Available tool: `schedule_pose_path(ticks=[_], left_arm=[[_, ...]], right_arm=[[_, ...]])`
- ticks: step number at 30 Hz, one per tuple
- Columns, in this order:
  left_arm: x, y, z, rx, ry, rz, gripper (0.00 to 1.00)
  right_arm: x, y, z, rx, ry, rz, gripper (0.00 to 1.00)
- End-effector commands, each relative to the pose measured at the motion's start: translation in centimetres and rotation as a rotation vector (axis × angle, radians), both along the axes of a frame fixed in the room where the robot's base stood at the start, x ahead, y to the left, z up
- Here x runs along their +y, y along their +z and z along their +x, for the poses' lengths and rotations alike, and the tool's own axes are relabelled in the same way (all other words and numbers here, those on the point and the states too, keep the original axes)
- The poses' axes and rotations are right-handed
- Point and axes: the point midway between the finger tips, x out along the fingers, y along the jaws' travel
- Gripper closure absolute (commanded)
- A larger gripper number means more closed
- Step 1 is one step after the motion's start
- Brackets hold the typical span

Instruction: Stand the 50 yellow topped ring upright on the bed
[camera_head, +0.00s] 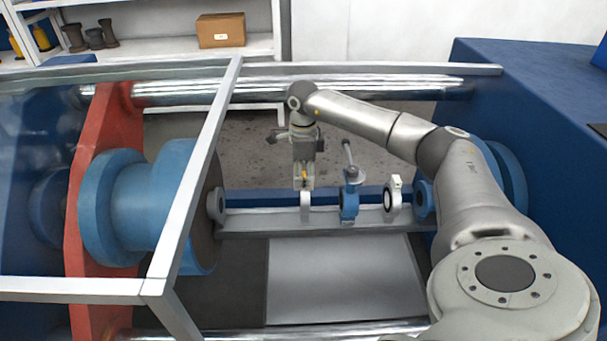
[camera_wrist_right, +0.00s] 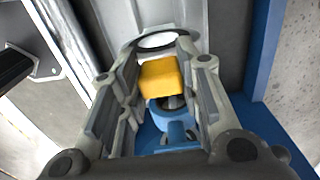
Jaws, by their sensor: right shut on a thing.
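The yellow topped ring (camera_head: 305,207) is a pale, narrow ring seen nearly edge-on in the head view. It stands upright at the grey bed (camera_head: 255,222), left of the blue valve. Its yellow top (camera_wrist_right: 162,78) shows between the fingers in the wrist view. My right gripper (camera_head: 305,182) points down from above and is shut on that yellow top. In the wrist view its fingers (camera_wrist_right: 160,85) flank the yellow block. Whether the ring's lower edge touches the bed is too small to tell. My left gripper is not in view.
A blue butterfly valve (camera_head: 349,203) with a raised lever stands right of the ring. Further right is a white-and-black ring (camera_head: 392,199). A blue flanged cylinder (camera_head: 150,205) closes off the left end. A pale frame bar (camera_head: 195,180) crosses in front.

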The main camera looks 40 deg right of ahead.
Motion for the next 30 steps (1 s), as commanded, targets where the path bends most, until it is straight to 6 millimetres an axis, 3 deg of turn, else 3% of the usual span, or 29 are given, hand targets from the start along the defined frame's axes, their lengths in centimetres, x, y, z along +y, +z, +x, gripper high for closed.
schedule_pose_path(ticks=[30], left_arm=[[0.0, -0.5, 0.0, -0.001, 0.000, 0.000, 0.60]], right_arm=[[0.0, -1.0, 0.1, -0.002, 0.000, 0.001, 1.00]])
